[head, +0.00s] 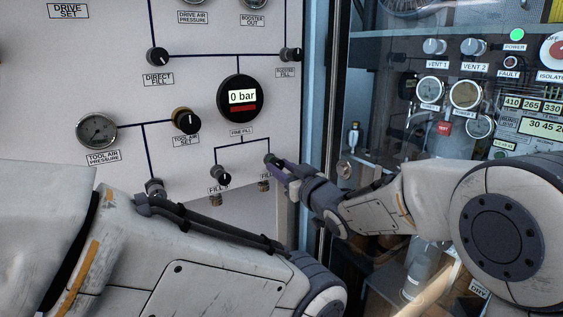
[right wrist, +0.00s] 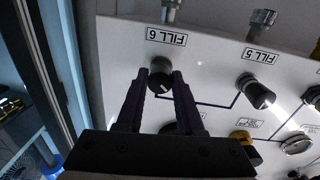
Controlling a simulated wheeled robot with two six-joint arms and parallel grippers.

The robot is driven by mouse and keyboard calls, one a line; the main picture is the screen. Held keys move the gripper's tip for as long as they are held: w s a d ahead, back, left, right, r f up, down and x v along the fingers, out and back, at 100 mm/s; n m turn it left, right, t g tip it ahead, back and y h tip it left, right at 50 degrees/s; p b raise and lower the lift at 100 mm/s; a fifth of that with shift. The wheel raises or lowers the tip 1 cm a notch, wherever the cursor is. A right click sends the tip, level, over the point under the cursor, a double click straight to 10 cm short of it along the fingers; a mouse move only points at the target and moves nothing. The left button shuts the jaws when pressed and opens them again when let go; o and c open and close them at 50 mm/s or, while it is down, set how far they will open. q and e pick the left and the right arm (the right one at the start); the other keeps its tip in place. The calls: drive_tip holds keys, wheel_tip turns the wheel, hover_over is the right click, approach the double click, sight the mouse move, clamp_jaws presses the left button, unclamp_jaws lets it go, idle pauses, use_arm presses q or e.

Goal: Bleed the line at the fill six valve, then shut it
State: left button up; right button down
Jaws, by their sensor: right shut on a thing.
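The fill six valve is a small dark knob (head: 269,157) at the lower right of the white panel in the head view. In the right wrist view the knob (right wrist: 160,72) sits just below the upside-down FILL 6 label (right wrist: 166,36). My right gripper (head: 279,164) is shut on this knob, with its dark fingers (right wrist: 159,82) on either side. The gauge (head: 241,98) above reads 0 bar, with a red bar under the figure. My left arm crosses the lower left of the head view; its gripper is not in view.
The fill five knob (head: 221,177) is close to the left of fill six; it also shows in the right wrist view (right wrist: 256,92). A pressure gauge (head: 97,130) and the tool air knob (head: 186,120) are further left. A glazed cabinet with gauges (head: 466,94) stands right of the panel edge.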

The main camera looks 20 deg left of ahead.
drive_tip(key=m+p, duration=0.3)
drive_tip(key=m, duration=0.2)
drive_tip(key=shift+m, duration=0.3)
drive_tip(key=shift+m+g+p, duration=0.3)
drive_tip(key=shift+m+p, duration=1)
drive_tip(key=shift+m, duration=0.7)
drive_tip(key=shift+s, duration=0.1)
drive_tip(key=shift+a, duration=0.1)
drive_tip(key=c, duration=0.6)
unclamp_jaws()
drive_tip(key=shift+o, duration=0.2)
drive_tip(key=b+v, duration=0.1)
drive_tip(key=v, duration=0.9)
drive_tip(key=shift+s, duration=0.15)
drive_tip(key=shift+r, duration=0.1)
